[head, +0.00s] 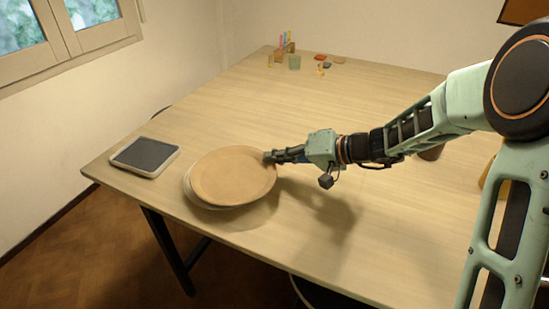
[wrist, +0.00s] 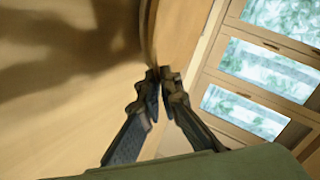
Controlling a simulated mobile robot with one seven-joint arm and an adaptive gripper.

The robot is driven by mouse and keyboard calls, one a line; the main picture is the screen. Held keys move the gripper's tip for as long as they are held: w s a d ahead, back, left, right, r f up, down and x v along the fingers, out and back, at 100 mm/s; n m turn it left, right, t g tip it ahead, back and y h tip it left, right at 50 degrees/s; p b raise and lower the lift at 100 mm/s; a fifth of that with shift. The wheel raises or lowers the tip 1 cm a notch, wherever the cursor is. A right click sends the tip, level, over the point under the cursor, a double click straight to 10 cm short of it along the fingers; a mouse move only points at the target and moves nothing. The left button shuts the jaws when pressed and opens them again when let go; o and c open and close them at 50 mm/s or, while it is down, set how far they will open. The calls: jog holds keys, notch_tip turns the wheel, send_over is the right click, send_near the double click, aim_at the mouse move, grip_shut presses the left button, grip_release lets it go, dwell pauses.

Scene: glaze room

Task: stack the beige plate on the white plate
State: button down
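The beige plate (head: 233,176) is round and lies nearly flat over the white plate (head: 191,196), set slightly to the right. The white plate is mostly hidden; only its pale rim shows at the left and front. I cannot tell whether the two plates touch. My gripper (head: 270,157) is at the beige plate's right edge, its fingers shut on the rim. In the wrist view, the fingertips (wrist: 159,78) close on the edge of the beige plate (wrist: 174,30).
A grey-topped tablet-like tray (head: 145,156) lies left of the plates on the wooden table (head: 350,240). Small items, including a green cup (head: 294,62), stand at the far edge. A brown object (head: 431,153) is partly behind my arm. The table's middle is clear.

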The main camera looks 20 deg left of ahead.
jog(key=shift+f+b, duration=0.3)
jog(key=shift+b, duration=0.15)
jog(key=c, duration=2.2)
grip_release()
jog(key=shift+o, duration=0.2)
jog(key=shift+r+p, duration=0.75)
jog(key=shift+p, duration=0.4)
jog(key=v, duration=1.2)
jog(key=shift+b, duration=0.3)
jog(key=shift+f, duration=0.1)
